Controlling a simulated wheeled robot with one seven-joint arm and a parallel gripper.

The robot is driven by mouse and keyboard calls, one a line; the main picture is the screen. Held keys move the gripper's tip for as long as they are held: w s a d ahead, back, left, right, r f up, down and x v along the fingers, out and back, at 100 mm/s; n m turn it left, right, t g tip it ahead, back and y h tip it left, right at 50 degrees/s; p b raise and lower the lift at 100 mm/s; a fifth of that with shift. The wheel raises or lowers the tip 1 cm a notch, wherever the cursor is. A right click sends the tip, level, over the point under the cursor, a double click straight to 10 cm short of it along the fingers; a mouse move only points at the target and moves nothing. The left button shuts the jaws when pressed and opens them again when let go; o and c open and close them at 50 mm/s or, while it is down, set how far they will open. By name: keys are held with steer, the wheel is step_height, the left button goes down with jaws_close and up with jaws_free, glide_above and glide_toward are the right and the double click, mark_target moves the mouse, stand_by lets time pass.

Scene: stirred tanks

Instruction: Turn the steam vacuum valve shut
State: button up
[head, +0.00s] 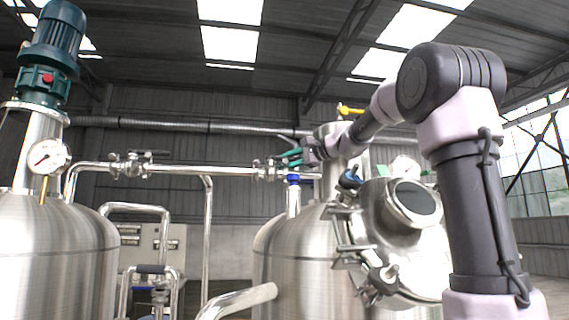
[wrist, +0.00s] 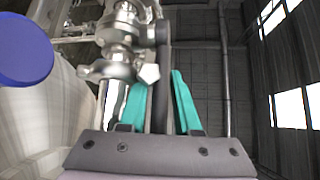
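A steel valve (head: 265,171) sits on the horizontal pipe above the middle tank; no label is readable to confirm it as the steam vacuum valve. In the wrist view the valve body (wrist: 122,40) is at upper left, with a dark lever handle (wrist: 161,75) running toward me. My gripper (head: 288,158) is at this valve, its teal fingers pointing left. In the wrist view my gripper (wrist: 159,85) has its fingers apart, one on each side of the lever. Slim gaps seem to show beside the lever; firm contact is not visible. The lever's near end is hidden by the gripper body.
A similar valve (head: 132,163) with a dark lever is on the same pipe to the left. A blue-capped fitting (head: 293,179) stands just below my gripper. A steel tank (head: 285,255) with a round hatch (head: 412,203) is below. A motor-topped tank (head: 55,260) stands left.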

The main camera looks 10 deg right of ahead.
jaws_close()
stand_by(1.4)
